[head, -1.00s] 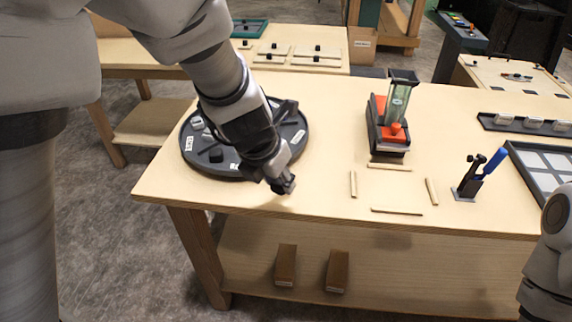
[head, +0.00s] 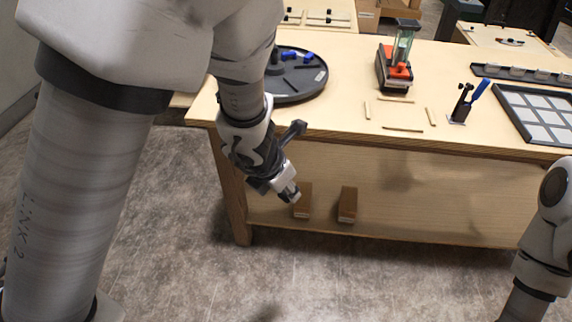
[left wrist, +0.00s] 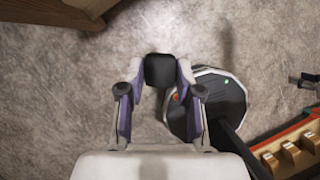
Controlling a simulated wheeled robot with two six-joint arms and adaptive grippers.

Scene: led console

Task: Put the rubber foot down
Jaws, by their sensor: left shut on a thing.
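My left gripper (head: 292,194) is in front of the workbench, below the level of its top, in the head view. In the left wrist view its two fingers (left wrist: 160,82) are closed on the sides of a small black block, the rubber foot (left wrist: 159,69). The foot is held over the grey floor. In the head view the foot is too small to tell from the fingertips. My right gripper is out of view; only part of my right arm shows at the right edge.
The workbench (head: 345,118) carries a dark round tray (head: 310,88), a red-and-black device with a glass tube (head: 400,60), thin wooden sticks and a grid tray (head: 507,108). Wooden blocks (head: 347,204) sit on its lower shelf. Open floor (head: 330,285) lies in front.

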